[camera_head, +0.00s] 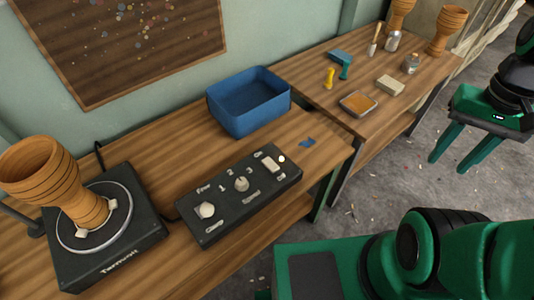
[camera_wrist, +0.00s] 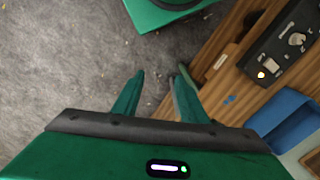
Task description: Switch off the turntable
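The turntable (camera_head: 135,241) is a black square base with a round plate at the left of the bench, and a wooden goblet drum (camera_head: 65,185) stands on it. Its black control box (camera_head: 222,218) lies to the right, with two round knobs, a pale rocker switch (camera_head: 271,163) and a small pale lamp (camera_head: 281,157) at the right end. In the wrist view the control box (camera_wrist: 291,43) is at upper right, and the lamp (camera_wrist: 262,75) looks lit. My gripper (camera_head: 447,166) is open and empty over the floor, well right of the control box.
A blue bin (camera_head: 248,103) stands behind the control box. A small blue piece (camera_head: 307,142) lies near the bench end. A second table (camera_head: 310,75) holds a sponge, a tray, tools and more drums. Grey floor (camera_head: 385,185) lies open beneath my gripper.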

